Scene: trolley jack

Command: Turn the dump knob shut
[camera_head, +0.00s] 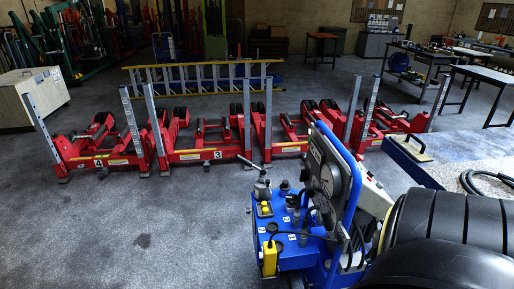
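A blue wheeled unit (300,250) stands at the lower centre right. Its top carries a grey valve body with a slanted lever (262,186), a small dark knob-like fitting (285,187), a yellow block (264,210) and black hoses. A yellow box (269,259) hangs on its front. I cannot tell for certain which fitting is the dump knob, or whether it is open or shut. Neither of my grippers is in view, and nothing is seen touching the unit.
Large black tyres (450,220) fill the lower right, close beside the unit. Several red lifting units (205,140) stand in a row behind, with a yellow ladder (200,80) beyond. A dark hose (485,183) lies at right. The grey floor at left front is clear.

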